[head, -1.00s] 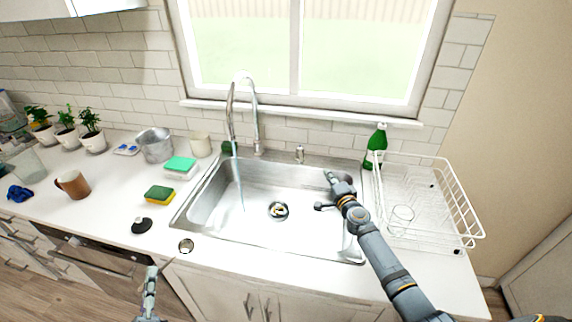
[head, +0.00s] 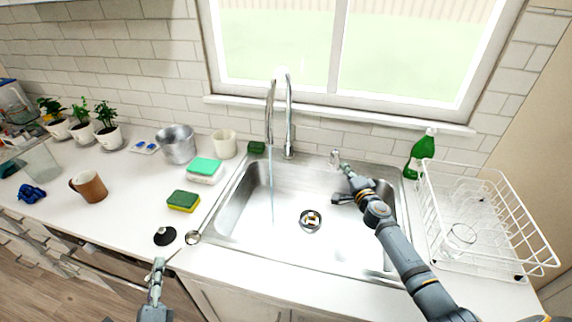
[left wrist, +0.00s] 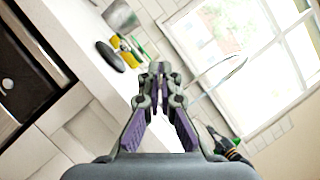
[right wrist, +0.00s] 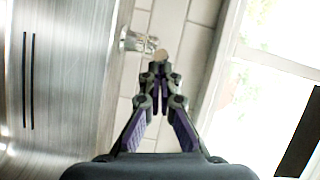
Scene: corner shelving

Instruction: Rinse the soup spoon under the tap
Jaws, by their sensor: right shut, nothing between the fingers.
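The soup spoon (head: 193,237) is a shiny metal bowl with a thin handle. My left gripper (head: 159,263) is shut on its handle, over the counter's front edge left of the sink. In the left wrist view (left wrist: 159,68) the fingers are together and I cannot make out the spoon. The tap (head: 289,120) is a tall curved spout, with a thin stream of water (head: 272,190) falling into the sink (head: 240,243). The tap's small metal lever (head: 335,157) stands behind the sink. My right gripper (head: 347,169) is shut and empty, close to the lever (right wrist: 133,42).
A black stopper (head: 165,236), a yellow-green sponge (head: 184,201) and a brown mug (head: 89,187) are on the left counter. A green bottle (head: 421,154) and a white dish rack (head: 500,262) are on the right. The window is behind the tap.

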